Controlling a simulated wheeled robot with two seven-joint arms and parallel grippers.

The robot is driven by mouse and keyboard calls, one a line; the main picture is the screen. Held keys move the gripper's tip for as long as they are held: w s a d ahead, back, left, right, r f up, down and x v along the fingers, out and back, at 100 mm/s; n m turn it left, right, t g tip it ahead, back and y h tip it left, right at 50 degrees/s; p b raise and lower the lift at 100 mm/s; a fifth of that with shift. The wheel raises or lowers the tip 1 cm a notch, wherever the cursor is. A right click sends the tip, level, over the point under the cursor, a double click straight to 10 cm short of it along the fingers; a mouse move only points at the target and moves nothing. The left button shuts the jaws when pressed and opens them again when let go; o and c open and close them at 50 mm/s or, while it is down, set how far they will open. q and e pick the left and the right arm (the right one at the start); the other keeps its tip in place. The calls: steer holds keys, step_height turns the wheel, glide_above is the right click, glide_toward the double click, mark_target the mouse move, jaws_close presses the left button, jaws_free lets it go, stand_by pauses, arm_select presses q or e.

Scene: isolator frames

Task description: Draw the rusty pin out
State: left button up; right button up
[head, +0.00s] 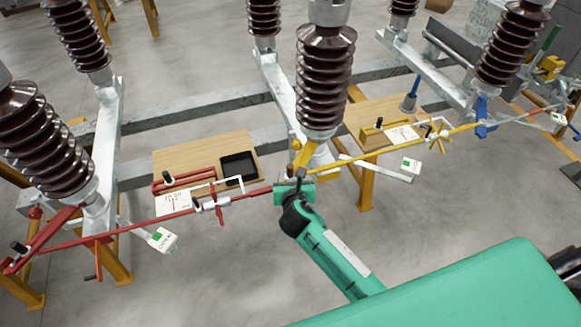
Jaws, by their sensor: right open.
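My right gripper (297,180) is open, at the end of the green arm in the middle of the head view. It is at the joint between the red rod (248,194) and the yellow rod (345,165). A small brown piece (289,169) shows just behind the gripper and may be the rusty pin. It is too small to be sure, and the gripper and wrist hide part of the joint. I cannot tell whether the jaws touch the pin. My left gripper is not in view.
Ribbed brown insulators (324,80) stand close behind the gripper. A wooden board (200,150) with a black tray (256,165) lies to the left. Another wooden board (368,110) holds a blue-handled tool (410,98). The grey floor (220,270) in front is clear.

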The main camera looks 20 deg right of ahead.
mark_target(290, 170)
steer(key=x, duration=0.6)
steer(key=shift+w+d+f+p, duration=0.1)
steer(key=shift+w+f+p, duration=0.1)
steer(key=shift+w+p, duration=0.15)
jaws_close()
steer(key=shift+r+p, duration=3.4)
steer(key=shift+p, duration=0.45)
